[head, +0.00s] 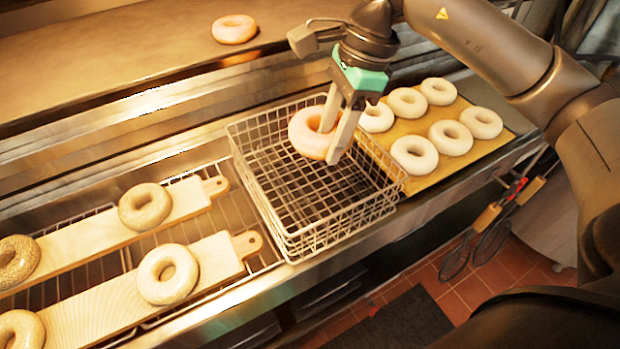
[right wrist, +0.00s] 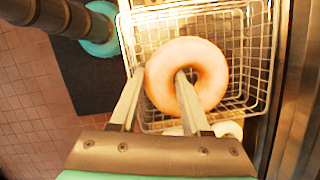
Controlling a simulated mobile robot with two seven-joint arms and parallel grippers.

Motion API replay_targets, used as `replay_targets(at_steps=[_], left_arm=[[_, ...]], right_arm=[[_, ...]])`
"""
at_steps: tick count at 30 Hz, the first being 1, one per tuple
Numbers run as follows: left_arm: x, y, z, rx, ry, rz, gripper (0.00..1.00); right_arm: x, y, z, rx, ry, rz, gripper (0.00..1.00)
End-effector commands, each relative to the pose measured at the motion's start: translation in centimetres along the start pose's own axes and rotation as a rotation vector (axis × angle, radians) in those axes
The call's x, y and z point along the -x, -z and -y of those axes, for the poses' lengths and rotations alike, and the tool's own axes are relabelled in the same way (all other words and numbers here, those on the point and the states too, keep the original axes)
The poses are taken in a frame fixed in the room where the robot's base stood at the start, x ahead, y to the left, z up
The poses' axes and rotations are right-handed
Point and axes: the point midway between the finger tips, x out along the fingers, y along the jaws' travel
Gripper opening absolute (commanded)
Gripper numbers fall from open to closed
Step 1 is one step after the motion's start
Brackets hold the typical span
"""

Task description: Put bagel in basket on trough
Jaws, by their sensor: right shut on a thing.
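A pale pink-tan bagel (head: 305,140) is held by my right gripper (head: 336,135) over the back part of the wire basket (head: 345,226). One finger passes through the bagel's hole and the other is outside the ring, as the right wrist view shows with the bagel (right wrist: 214,68) and the gripper (right wrist: 165,92). The basket stands on the metal trough (head: 262,296), and its visible floor is empty. I cannot tell whether the bagel touches the basket. My left gripper is not in view.
Several pale bagels lie on a tan board (head: 432,172) right of the basket. Wooden boards (head: 212,258) with several bagels lie on the left. Another bagel (head: 234,29) lies on the back counter (head: 110,62).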

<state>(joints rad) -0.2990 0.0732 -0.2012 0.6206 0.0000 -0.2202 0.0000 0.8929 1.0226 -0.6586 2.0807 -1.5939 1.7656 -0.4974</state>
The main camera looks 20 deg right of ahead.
Motion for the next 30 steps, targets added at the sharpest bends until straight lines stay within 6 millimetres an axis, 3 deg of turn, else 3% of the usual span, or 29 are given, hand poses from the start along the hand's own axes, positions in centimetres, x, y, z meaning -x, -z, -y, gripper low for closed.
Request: replay_targets(at_steps=[3, 9, 17, 20, 30], left_arm=[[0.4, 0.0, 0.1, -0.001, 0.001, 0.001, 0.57], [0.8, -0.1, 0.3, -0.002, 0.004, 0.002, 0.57], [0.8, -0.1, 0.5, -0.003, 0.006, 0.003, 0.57], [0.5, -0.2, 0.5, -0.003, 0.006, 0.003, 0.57], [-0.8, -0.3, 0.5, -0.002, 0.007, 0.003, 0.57]], right_arm=[[1.3, 0.9, 0.4, -0.238, 0.064, -0.002, 0.00], [2.9, 2.2, 0.9, -0.554, 0.149, -0.003, 0.00], [3.3, 3.0, 1.1, -0.723, 0.190, -0.005, 0.00], [1.8, 3.5, 1.1, -0.732, 0.189, -0.007, 0.00], [-6.4, 5.7, 1.0, -0.729, 0.184, -0.008, 0.00]])
